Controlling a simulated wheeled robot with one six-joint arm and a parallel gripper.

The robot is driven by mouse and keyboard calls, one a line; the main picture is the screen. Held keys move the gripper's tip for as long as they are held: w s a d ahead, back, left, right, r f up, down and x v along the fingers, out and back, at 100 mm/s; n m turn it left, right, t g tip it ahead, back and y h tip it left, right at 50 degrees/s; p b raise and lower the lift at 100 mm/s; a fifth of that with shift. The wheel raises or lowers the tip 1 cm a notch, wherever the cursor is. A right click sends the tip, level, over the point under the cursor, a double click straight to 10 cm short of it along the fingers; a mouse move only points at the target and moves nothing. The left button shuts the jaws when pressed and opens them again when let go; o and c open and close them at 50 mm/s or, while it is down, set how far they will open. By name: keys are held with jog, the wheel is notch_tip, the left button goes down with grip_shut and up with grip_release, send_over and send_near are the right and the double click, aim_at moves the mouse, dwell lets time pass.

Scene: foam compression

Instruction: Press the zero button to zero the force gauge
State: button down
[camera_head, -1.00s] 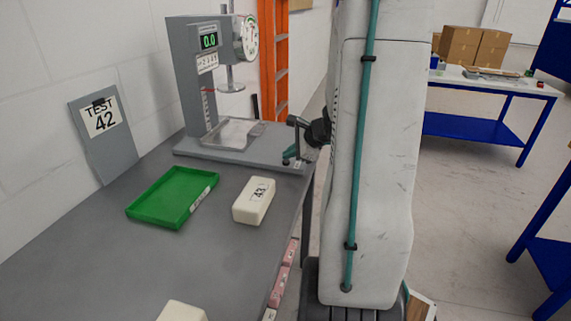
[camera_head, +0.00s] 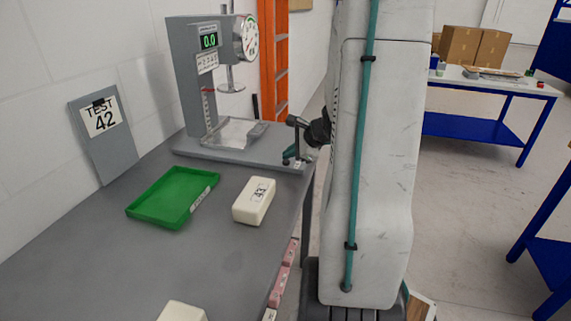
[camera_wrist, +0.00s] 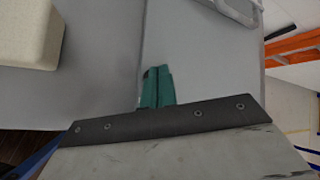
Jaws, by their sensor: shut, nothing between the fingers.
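The force gauge is a grey test stand (camera_head: 190,85) with a green display (camera_head: 209,41) reading 0.0, a round dial (camera_head: 245,37) and a round press plate (camera_head: 231,87) over its base (camera_head: 235,152). My gripper (camera_head: 289,158) is at the right end of this base, fingers shut and empty, pointing down close to the surface. A small pale mark (camera_head: 299,165) shows beside the fingertips; I cannot tell whether it is the zero button. In the wrist view the teal fingers (camera_wrist: 157,86) are together over the grey base. Whether they touch it is unclear.
A green tray (camera_head: 130,211) and a cream foam block (camera_head: 254,201) lie on the grey table (camera_head: 110,270). Another block (camera_head: 181,312) is at the near edge. A "TEST 42" board (camera_head: 103,140) leans on the wall. An orange ladder (camera_head: 273,60) stands behind.

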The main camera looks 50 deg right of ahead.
aim_at(289, 162)
jog(key=shift+r, duration=3)
